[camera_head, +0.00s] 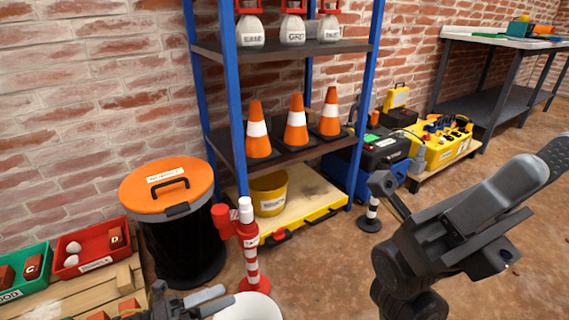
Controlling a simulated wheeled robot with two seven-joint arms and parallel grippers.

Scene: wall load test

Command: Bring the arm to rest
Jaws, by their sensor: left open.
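My left gripper (220,298) shows at the bottom edge, left of the middle, with its two grey fingers apart and pointing right. It is open, and I see nothing between the fingers. Most of the left arm is cut off by the frame. My right arm (440,240) is raised large at the right, in front of the floor.
A red-and-white post (250,250) and a white round thing (248,308) are close to the left gripper. A black bin with an orange lid (165,185) stands behind. A blue-framed shelf (230,95) holds cones. Red (92,248) and green (24,270) trays lie left.

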